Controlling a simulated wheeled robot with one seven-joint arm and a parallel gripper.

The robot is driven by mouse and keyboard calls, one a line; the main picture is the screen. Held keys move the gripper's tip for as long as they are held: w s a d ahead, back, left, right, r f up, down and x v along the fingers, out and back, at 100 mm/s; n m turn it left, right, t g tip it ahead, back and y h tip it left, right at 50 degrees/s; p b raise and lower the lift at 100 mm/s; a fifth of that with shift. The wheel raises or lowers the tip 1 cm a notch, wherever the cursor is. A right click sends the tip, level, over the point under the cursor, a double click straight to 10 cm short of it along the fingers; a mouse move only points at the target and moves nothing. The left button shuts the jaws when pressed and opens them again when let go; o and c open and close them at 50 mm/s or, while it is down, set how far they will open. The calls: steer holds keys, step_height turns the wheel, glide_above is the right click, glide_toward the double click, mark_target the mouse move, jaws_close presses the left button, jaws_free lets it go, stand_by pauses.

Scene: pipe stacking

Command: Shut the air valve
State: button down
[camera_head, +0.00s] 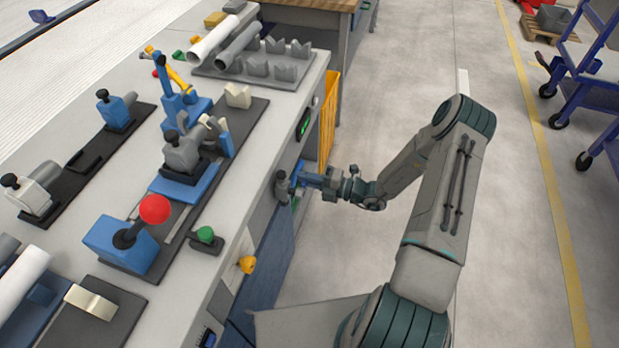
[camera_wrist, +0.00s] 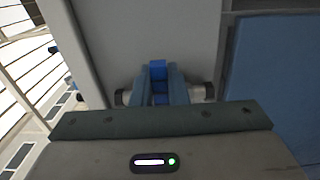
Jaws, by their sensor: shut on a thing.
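The air valve (camera_wrist: 158,72) is on the front face of the workbench. Its blue handle shows between my fingers in the wrist view, with grey pipe ends standing out on both sides. In the head view the valve (camera_head: 283,188) is a small grey fitting on the bench side, partly hidden by my gripper. My gripper (camera_head: 300,180) reaches it from the right, and its fingers (camera_wrist: 160,88) are shut on the blue handle. The handle's exact angle is hard to tell, as the fingers cover much of it.
The workbench (camera_head: 237,250) carries blue clamps, a red-knob lever (camera_head: 154,209), a green button (camera_head: 205,234) and pipes (camera_head: 214,38). Open floor lies to the right, with a blue cart (camera_head: 590,85).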

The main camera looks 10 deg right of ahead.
steer(key=shift+s+f, duration=0.15)
steer(key=c, duration=1.4)
jaws_free()
steer(key=shift+c, duration=0.2)
steer(key=v, duration=1.3)
steer(key=shift+d+b, duration=0.3)
steer(key=shift+d, duration=0.05)
steer(key=shift+s, duration=0.15)
steer(key=s+a+r+n+g+h+p, duration=0.1)
steer(key=s+a+r+n+g+h, duration=0.2)
steer(key=r+n, duration=0.35)
steer(key=s+a+r+n+g+h+p, duration=0.1)
steer(key=s+a+r+n+g+h, duration=0.2)
steer(key=r+n, duration=0.4)
steer(key=s+a+r+n+g+h+p, duration=0.1)
steer(key=s+a+r+n+g+p, duration=0.1)
steer(key=r+n+g, duration=0.55)
steer(key=s+r+n+t+h+p, duration=0.1)
steer(key=s+r+n+t+h, duration=0.3)
steer(key=r+n, duration=0.3)
steer(key=s+d+r+n+t+h+p, duration=0.1)
steer(key=s+r+n+t+h, duration=0.3)
steer(key=n, duration=0.9)
step_height(320, 180, up, 4)
steer(key=shift+s+d+f+h+p, duration=0.15)
steer(key=shift+s+h+p, duration=0.4)
steer(key=shift+s, duration=0.65)
